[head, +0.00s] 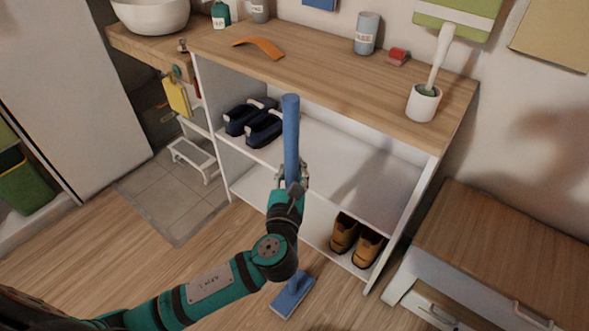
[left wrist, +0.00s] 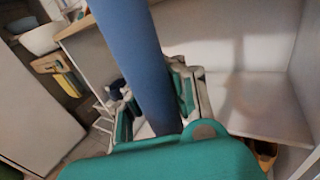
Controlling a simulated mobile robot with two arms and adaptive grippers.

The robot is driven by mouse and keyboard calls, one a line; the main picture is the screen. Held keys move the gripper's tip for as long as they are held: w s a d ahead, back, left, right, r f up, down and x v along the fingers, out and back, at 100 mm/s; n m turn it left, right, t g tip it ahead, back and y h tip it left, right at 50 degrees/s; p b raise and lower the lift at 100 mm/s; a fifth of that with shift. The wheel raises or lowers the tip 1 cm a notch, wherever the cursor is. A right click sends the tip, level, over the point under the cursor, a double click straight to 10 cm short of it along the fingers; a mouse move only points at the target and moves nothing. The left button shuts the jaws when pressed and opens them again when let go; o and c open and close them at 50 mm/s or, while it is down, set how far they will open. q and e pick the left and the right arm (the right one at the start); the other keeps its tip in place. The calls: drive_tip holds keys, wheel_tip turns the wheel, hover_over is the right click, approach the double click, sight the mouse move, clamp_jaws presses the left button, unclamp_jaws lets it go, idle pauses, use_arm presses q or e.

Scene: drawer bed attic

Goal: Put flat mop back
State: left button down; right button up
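The flat mop has a blue handle (head: 291,135) and a flat blue head (head: 293,296). The handle stands nearly upright in front of the white shelf unit, and the head is low near the wooden floor; I cannot tell whether it touches. My left gripper (head: 292,178) is closed around the handle at about its middle. In the left wrist view the handle (left wrist: 138,65) runs between the fingers (left wrist: 155,100), and its lower part is hidden by my wrist. My right gripper is not in view.
The shelf unit (head: 330,150) holds dark slippers (head: 253,120) and brown shoes (head: 356,238). A toilet brush in a white holder (head: 423,104) stands on its top. A small white stool (head: 193,158) is at left, a wooden bench (head: 510,245) at right. Floor at lower left is clear.

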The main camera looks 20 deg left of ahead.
use_arm(q)
drive_tip(key=c, duration=1.9)
unclamp_jaws()
drive_tip(key=shift+f, duration=0.1)
drive_tip(key=shift+c, duration=0.2)
drive_tip(key=o, duration=0.5)
